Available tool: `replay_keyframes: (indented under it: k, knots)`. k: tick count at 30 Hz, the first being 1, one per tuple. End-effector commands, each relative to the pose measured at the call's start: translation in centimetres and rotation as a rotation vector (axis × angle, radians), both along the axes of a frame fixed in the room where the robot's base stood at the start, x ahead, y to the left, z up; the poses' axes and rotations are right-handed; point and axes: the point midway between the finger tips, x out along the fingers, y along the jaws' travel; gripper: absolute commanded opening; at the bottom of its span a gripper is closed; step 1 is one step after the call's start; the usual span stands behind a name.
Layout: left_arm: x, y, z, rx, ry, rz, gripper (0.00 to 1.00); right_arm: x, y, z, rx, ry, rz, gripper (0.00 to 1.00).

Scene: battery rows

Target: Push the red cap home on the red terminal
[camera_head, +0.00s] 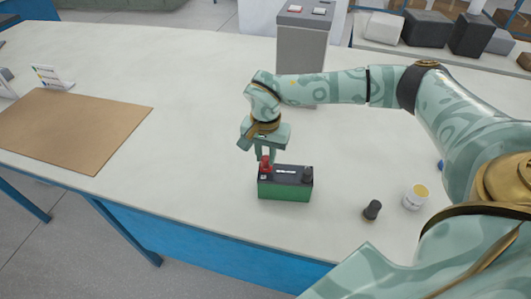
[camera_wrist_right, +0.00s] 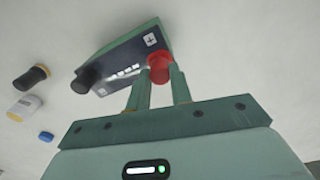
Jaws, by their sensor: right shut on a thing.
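The battery (camera_head: 285,192) stands on the white table, green below with a black top. My right gripper (camera_head: 265,157) points down over its left end and is shut on the red cap (camera_head: 266,166). In the right wrist view the red cap (camera_wrist_right: 160,68) sits between the two fingertips at the battery's corner, beside a plus mark (camera_wrist_right: 151,40). The cap hides the red terminal, so I cannot tell how far down it sits. A black cap or terminal (camera_head: 308,174) is at the other end of the battery. My left gripper is not in view.
A dark bottle-like item (camera_head: 372,211), a white jar with a yellow top (camera_head: 416,197) and a small blue item (camera_head: 440,164) are to the right. A grey pedestal (camera_head: 302,48) stands behind. A brown mat (camera_head: 75,130) lies left. The table left of the battery is clear.

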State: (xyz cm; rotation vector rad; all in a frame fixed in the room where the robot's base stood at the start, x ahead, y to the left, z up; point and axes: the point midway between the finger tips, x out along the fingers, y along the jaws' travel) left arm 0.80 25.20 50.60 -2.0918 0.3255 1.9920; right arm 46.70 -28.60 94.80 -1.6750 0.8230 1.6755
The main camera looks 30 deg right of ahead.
Motion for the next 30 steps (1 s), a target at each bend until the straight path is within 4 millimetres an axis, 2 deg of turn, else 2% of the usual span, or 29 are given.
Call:
replay_keyframes:
  k: [25,26,27,28,30]
  knots:
    - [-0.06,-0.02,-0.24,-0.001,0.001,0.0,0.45,-0.04,0.01,-0.78,0.0,0.002,0.0,0.01]
    - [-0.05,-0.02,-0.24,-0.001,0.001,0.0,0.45,-0.05,0.0,-0.78,0.0,0.002,0.0,0.3]
    - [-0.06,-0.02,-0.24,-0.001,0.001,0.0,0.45,-0.04,-0.01,-0.78,0.0,0.002,0.0,0.41]
    - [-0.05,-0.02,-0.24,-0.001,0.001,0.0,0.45,-0.04,0.0,-0.78,0.0,0.002,0.0,0.47]
    - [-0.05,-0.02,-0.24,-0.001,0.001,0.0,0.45,-0.03,0.0,-0.76,-0.001,0.001,0.0,0.47]
